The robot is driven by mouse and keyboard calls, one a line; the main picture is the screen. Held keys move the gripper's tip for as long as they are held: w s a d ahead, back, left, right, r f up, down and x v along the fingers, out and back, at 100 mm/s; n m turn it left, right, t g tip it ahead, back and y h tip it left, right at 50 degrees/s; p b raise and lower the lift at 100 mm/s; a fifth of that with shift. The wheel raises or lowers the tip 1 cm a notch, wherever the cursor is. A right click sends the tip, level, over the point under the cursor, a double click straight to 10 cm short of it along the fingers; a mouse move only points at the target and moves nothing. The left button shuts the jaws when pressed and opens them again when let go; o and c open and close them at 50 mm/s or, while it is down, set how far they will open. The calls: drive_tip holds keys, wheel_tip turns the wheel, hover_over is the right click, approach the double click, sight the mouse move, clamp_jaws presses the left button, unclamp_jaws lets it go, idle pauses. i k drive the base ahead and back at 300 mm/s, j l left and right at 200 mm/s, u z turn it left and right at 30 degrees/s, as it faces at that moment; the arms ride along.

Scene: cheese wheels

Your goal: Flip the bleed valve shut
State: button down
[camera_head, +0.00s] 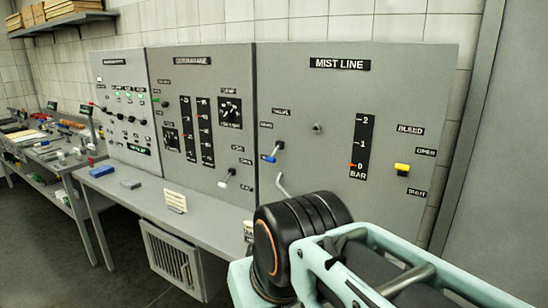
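The bleed valve is a small yellow lever (402,168) with a dark base, at the right of the grey MIST LINE panel (300,100). It sits below the BLEED label (410,129). The OPEN label (426,152) is up and right of it, and the SHUT label (417,193) is below. The yellow tip stands between the two labels, a little nearer OPEN. I cannot tell its exact tilt. My arm fills the lower right of the view, below the lever and apart from it in the picture. My gripper is not in view.
The bar gauge (361,145) has a red pointer near 0. A blue-tipped lever (269,158), a white-tipped lever (224,184) and a bent grey rod (283,185) stick out from the panels. A bench (150,196) runs below, with a blue block (101,171) and a cream card holder (175,201).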

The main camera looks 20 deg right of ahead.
sight(402, 170)
drive_tip(key=z, duration=1.6)
